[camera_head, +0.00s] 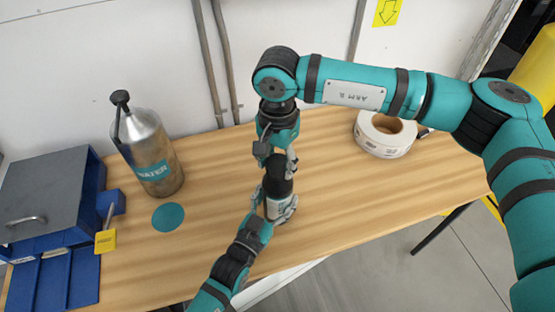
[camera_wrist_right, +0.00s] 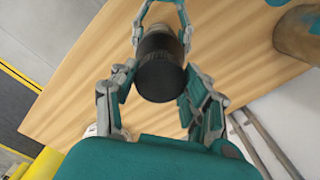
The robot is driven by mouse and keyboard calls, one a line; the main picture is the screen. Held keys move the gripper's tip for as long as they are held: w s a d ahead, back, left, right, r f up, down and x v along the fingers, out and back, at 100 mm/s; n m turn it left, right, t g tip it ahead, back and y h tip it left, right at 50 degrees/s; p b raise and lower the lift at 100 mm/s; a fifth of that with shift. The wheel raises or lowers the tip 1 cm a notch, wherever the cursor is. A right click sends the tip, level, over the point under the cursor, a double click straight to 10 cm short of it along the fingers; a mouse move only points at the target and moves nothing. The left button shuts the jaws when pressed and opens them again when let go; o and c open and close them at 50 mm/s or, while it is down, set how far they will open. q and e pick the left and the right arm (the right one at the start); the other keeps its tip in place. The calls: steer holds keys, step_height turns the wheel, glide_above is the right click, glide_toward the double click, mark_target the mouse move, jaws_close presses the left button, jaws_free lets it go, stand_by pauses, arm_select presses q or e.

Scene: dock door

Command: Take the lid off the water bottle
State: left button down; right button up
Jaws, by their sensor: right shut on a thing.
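The lid appears to be on the body. I cannot tell whether the bottle's base touches the table, as the left gripper hides it.
A large metal bottle labelled WATER (camera_head: 150,155) stands at the left of the wooden table (camera_head: 330,215). A teal disc (camera_head: 168,217) lies near it. A blue box with grey lid (camera_head: 45,195) and a yellow tag (camera_head: 105,241) are far left. A white tape roll (camera_head: 372,138) lies right.

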mark_target(278, 162)
steer(key=shift+n, duration=1.2)
steer(key=shift+r, duration=0.15)
steer(key=shift+r, duration=1)
steer(key=shift+r, duration=2)
arm_select(q)
steer(key=shift+c, duration=0.4)
jaws_free()
